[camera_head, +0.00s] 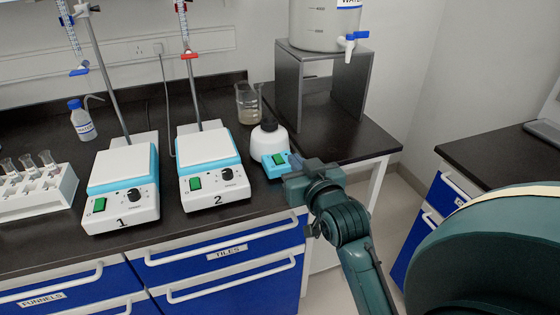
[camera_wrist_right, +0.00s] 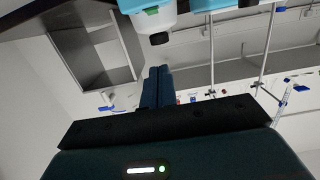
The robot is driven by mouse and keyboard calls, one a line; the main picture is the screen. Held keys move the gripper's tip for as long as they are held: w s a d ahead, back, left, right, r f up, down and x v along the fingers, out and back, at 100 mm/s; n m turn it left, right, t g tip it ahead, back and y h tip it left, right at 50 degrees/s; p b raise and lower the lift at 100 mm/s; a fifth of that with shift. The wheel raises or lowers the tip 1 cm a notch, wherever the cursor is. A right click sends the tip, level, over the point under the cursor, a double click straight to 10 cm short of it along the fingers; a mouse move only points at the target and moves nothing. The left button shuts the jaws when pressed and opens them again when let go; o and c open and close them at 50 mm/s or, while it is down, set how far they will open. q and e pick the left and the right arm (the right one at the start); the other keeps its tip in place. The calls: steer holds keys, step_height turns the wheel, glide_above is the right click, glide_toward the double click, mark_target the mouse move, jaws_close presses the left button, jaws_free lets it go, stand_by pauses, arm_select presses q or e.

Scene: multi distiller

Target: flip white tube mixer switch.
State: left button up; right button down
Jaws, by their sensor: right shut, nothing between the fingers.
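The white tube mixer (camera_head: 266,138) stands on the dark bench, right of stirrer 2. It has a rounded white body, a black top and a light blue front with a green switch (camera_head: 279,159). My right gripper (camera_head: 292,164) is shut and empty, close in front of the mixer's blue front on its right side. I cannot tell whether it touches. In the right wrist view the mixer (camera_wrist_right: 155,22) appears upside down at the top, beyond my shut fingers (camera_wrist_right: 158,72). Its green switch (camera_wrist_right: 152,11) shows near the top edge. My left gripper is not in view.
Two stirrers, numbered 1 (camera_head: 122,187) and 2 (camera_head: 213,168), stand left of the mixer. A beaker (camera_head: 248,104) is behind it. A grey metal stand (camera_head: 325,62) holding a water tank (camera_head: 326,25) is behind right.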

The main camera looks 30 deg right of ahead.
glide_above(278, 159)
steer(key=s, duration=0.2)
steer(key=shift+s+a+f, duration=0.1)
steer(key=shift+a+f, duration=0.05)
steer(key=shift+f, duration=0.4)
steer(key=f, duration=0.2)
steer(key=shift+w+f, duration=0.3)
steer(key=shift+w, duration=0.1)
steer(key=shift+f, duration=0.75)
